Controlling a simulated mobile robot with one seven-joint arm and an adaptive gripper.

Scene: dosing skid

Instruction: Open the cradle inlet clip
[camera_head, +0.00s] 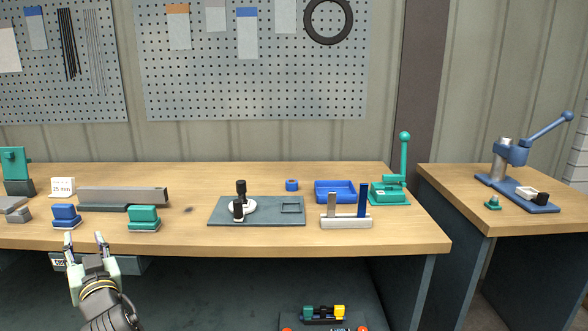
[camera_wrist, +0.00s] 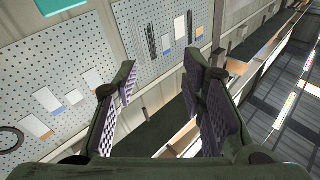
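My gripper (camera_head: 84,242) is at the lower left of the head view, its fingers pointing up in front of the bench's front edge. In the wrist view my gripper (camera_wrist: 165,92) has its two padded fingers spread apart with nothing between them. At the bottom of the head view a small black holder with teal and yellow parts (camera_head: 323,313) sits low in front of the bench, cut off by the picture edge. It may be the cradle, but no clip can be made out on it. My gripper is far to its left.
The wooden bench (camera_head: 330,243) carries a dark plate (camera_head: 270,216) with a black-and-white fixture, a blue tray (camera_head: 335,186), a teal lever press (camera_head: 390,190) and blue and teal blocks. A second bench (camera_head: 465,206) at right holds a blue lever press (camera_head: 512,155). A pegboard (camera_head: 250,100) stands behind.

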